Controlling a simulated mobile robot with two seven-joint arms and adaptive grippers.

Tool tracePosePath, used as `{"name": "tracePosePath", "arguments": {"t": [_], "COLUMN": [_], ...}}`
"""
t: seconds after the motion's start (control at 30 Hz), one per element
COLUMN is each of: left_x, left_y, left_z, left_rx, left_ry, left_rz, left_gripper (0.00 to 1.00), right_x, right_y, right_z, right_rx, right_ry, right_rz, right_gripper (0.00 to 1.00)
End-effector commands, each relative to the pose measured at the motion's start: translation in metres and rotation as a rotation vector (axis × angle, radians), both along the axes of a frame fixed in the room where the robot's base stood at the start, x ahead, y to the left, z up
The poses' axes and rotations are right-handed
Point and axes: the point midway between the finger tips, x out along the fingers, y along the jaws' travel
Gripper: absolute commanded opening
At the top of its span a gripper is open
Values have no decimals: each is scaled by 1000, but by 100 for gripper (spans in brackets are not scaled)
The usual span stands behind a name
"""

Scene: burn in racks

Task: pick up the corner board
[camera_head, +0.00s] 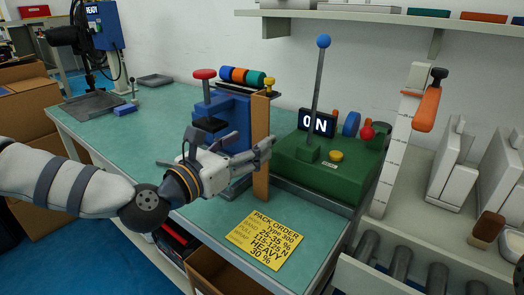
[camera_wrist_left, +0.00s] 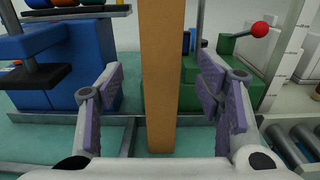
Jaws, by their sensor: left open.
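The corner board (camera_head: 261,115) is a tall, narrow brown strip standing upright at the front of the teal table, between a blue machine and a green machine. In the left wrist view the corner board (camera_wrist_left: 162,70) runs vertically between my two fingers, with a gap on each side. My left gripper (camera_head: 258,156) is open at the lower half of the board, and a finger covers part of it in the head view. The open fingers of my left gripper (camera_wrist_left: 165,98) also show in the wrist view. My right gripper is not in view.
The blue machine (camera_head: 228,112) with a red knob stands left of the board. The green machine (camera_head: 325,172) with a tall blue-tipped lever and an "ON" sign stands right. A yellow pack order sheet (camera_head: 266,239) lies in front. Rollers (camera_head: 398,262) are at lower right.

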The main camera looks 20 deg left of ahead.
Motion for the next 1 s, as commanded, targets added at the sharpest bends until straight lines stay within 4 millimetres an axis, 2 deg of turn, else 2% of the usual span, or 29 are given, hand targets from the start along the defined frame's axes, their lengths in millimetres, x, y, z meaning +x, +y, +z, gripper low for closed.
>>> {"name": "tracePosePath", "arguments": {"t": [0.23,0.47,0.5,0.73,1.0], "left_x": [41,46,46,46,46], "left_y": [-17,-18,-18,-18,-18], "left_z": [-3,-3,-3,-3,-2], "left_rx": [4,1,1,2,1], "left_ry": [0,2,2,2,1], "left_rz": [-2,0,-1,-1,-1], "left_gripper": [60,60,58,7,7], "right_x": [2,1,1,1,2], "right_y": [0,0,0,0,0], "right_z": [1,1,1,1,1], "right_rx": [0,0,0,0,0], "right_ry": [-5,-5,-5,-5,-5], "right_rz": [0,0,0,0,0], "right_gripper": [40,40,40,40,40]}}
